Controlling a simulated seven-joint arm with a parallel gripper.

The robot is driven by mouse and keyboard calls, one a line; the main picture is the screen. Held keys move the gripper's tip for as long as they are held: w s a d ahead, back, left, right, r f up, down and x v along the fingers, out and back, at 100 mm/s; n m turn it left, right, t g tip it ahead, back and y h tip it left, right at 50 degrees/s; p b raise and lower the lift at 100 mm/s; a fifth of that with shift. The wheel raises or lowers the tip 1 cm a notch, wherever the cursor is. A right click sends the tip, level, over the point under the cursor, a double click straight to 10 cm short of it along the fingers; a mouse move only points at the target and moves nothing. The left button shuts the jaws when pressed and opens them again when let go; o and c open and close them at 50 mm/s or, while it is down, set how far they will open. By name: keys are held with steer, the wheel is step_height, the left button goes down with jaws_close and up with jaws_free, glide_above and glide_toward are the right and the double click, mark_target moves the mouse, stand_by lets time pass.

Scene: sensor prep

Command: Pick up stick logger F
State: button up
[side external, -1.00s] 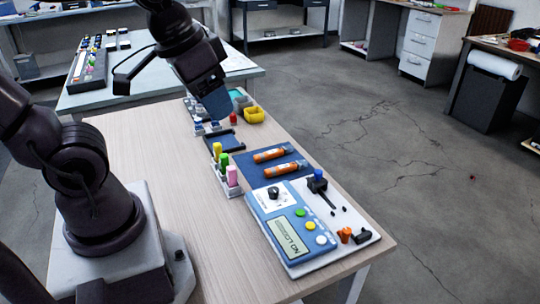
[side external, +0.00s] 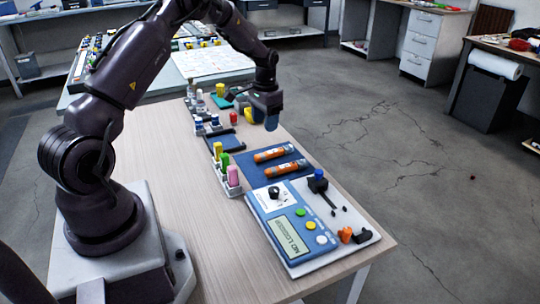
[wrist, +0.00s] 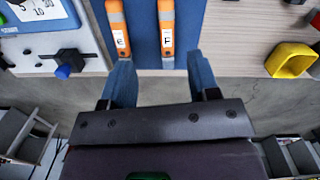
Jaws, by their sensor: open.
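Stick logger F (wrist: 167,28) is an orange stick with a white label marked F. It lies on a blue mat (wrist: 143,12), beside a matching orange stick marked E (wrist: 118,28). In the side view the farther stick, F (side external: 272,154), lies on the mat above E (side external: 285,170). My gripper (wrist: 159,62) is open with blue fingers and nothing between them. In the wrist view F's near end lies between the fingertips' directions, closer to the right finger. In the side view my gripper (side external: 271,122) is above the table's far right edge, beyond the sticks and apart from them.
A blue and white meter (side external: 290,235) with a blue-knobbed lever stands on the near side of the mat. A rack (side external: 227,182) of coloured vials is left of the mat. The table's left middle is bare.

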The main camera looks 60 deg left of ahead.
steer(key=w+r, duration=0.2)
steer(key=m, duration=0.1)
glide_above(270, 152)
steer(key=shift+t, duration=0.3)
step_height(270, 152, down, 8)
steer(key=shift+s+f, duration=0.1)
steer(key=shift+s, duration=0.05)
steer(key=shift+w+f, duration=0.2)
steer(key=shift+f, duration=2.45)
steer(key=c, duration=1)
